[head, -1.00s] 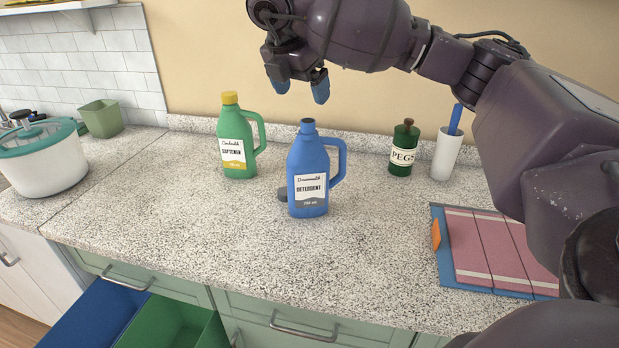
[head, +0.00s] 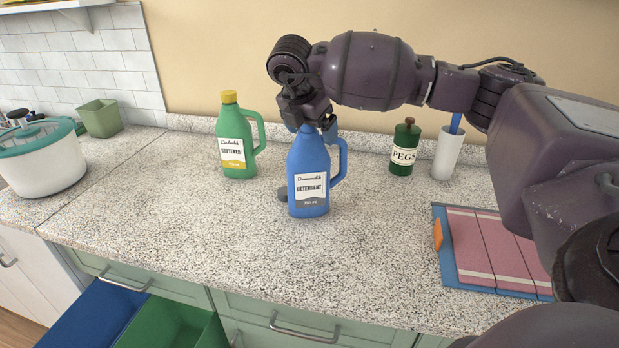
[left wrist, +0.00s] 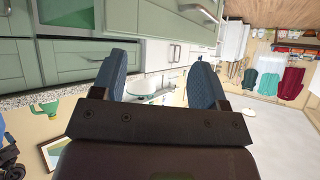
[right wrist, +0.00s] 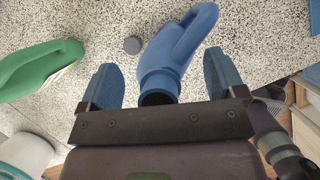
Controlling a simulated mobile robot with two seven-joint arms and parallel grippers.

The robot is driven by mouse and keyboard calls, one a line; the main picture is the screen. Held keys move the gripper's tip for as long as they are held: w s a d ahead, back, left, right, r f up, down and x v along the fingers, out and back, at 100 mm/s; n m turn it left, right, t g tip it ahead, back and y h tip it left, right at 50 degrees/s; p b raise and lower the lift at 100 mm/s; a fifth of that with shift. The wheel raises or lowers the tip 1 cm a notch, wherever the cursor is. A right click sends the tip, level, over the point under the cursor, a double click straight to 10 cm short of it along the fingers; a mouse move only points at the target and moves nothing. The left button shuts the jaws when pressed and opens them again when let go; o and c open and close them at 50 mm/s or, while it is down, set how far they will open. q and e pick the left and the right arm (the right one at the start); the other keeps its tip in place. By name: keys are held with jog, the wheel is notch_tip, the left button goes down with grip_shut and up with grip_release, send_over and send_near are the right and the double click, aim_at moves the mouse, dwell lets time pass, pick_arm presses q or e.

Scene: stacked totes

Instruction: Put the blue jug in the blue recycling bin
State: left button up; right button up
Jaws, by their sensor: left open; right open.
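The blue jug (head: 308,182), labelled detergent, stands upright on the speckled counter with its cap off. In the right wrist view the blue jug (right wrist: 176,50) shows its open neck between my right fingers. My right gripper (head: 318,128) is open at the top of the jug, from above, with no visible grip on it. The right wrist view shows both fingers (right wrist: 160,85) apart, one on each side of the neck. The blue recycling bin (head: 92,318) is in the pulled-out drawer at the lower left. My left gripper (left wrist: 165,80) is open and empty, away from the counter.
A green softener jug (head: 235,145) stands left of the blue jug. A green bin (head: 172,328) adjoins the blue bin. A pegs bottle (head: 404,150), white holder (head: 447,155) and pink-and-blue folded item (head: 490,250) are at right.

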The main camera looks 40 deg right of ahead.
jog(key=shift+r, duration=0.1)
jog(key=c, duration=1.6)
